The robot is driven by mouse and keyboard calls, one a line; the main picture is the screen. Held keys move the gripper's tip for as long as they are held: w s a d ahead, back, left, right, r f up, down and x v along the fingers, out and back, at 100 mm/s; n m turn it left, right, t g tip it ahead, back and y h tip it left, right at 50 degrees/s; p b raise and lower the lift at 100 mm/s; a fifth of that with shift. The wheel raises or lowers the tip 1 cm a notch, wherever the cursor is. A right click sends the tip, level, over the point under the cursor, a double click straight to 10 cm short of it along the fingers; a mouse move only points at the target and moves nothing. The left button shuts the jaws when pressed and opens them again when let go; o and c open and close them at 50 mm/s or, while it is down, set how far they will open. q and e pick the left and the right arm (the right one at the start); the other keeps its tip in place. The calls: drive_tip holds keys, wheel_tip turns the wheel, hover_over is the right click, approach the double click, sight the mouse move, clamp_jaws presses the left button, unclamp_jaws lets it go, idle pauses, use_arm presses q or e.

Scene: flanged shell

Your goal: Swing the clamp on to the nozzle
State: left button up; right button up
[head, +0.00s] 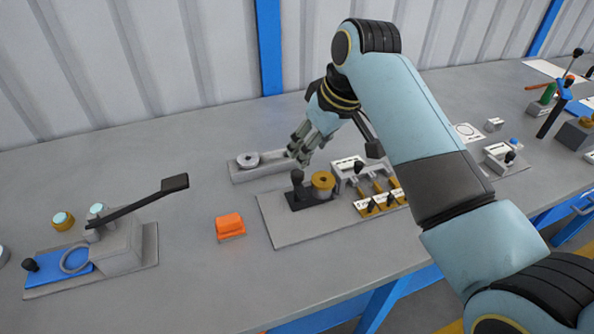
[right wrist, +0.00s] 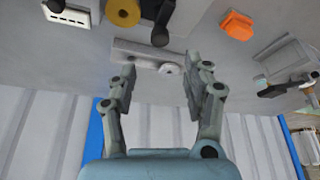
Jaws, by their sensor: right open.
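A brass round piece with a dark centre (head: 323,180), which may be the nozzle, stands on the grey plate (head: 290,227). Beside it on the left is a black base with an upright black knob (head: 297,178), possibly the clamp; I cannot tell for sure. The right wrist view also shows the brass piece (right wrist: 122,11) and the knob (right wrist: 160,38). My right gripper (head: 303,148) is open and empty, above and behind the knob, over the right end of a grey bar (head: 262,173) with a pale round disc. My left gripper is out of view.
Several brass pieces with black levers (head: 378,195) and a labelled white block stand right of the brass piece. An orange block (head: 230,225) lies left of the plate. A black-levered grey fixture (head: 120,248) with a blue plate is farther left. The front middle table is clear.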

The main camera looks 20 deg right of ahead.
sight(298, 173)
drive_tip(key=x, duration=1)
drive_tip(key=shift+w+f, duration=0.15)
drive_tip(key=shift+f, duration=0.1)
